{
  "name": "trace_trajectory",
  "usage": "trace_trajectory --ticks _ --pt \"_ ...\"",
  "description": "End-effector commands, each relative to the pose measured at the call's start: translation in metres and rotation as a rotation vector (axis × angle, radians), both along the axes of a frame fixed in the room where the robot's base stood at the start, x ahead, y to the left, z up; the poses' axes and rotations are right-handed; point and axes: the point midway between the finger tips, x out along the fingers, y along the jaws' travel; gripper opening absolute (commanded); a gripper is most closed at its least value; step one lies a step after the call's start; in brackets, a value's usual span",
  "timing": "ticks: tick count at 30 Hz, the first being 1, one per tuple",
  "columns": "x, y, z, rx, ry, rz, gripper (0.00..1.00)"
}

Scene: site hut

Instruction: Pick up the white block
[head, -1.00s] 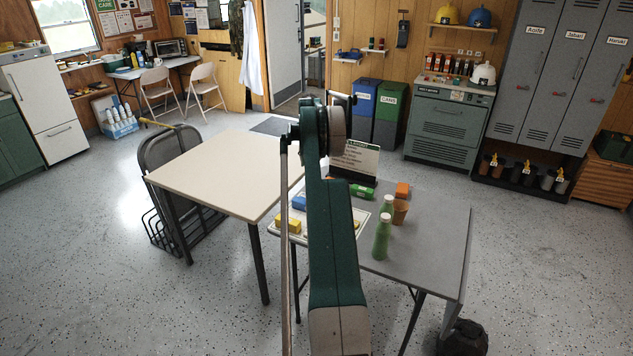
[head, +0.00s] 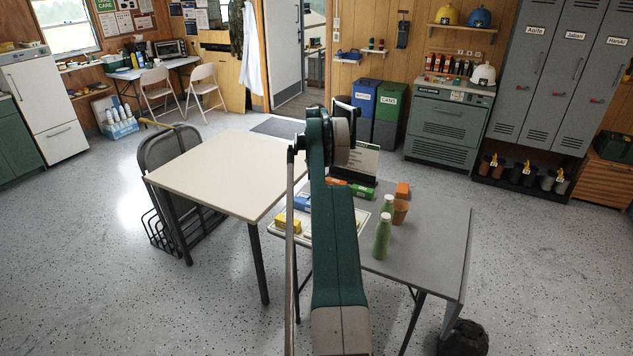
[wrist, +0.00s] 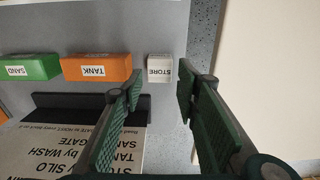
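The white block (wrist: 159,69), with STORE on its top, sits on the grey table near its edge in the wrist view. My gripper (wrist: 160,88) is open and empty. Its two green fingers stand apart, with the block seen in the gap between and just beyond their tips. Neither finger appears to touch the block. I cannot tell the height of the fingers above it. In the head view my arm hides the block, and the fingers cannot be made out.
In the wrist view, an orange TANK block (wrist: 97,68) and a green SAND block (wrist: 30,67) lie left of the white block. A sign (wrist: 75,145) stands near the left finger. In the head view, bottles (head: 382,238) and a cup (head: 400,211) stand on the grey table (head: 430,245).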

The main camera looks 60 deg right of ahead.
Motion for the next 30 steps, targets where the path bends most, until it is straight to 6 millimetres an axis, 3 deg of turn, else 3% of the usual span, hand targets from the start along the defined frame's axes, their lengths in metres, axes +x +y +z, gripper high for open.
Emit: trace_trajectory --ticks 14,30 --pt "0.0 -0.001 -0.007 0.0 0.0 0.0 0.32" --pt "-0.001 -0.005 -0.055 0.0 0.0 0.0 0.32"
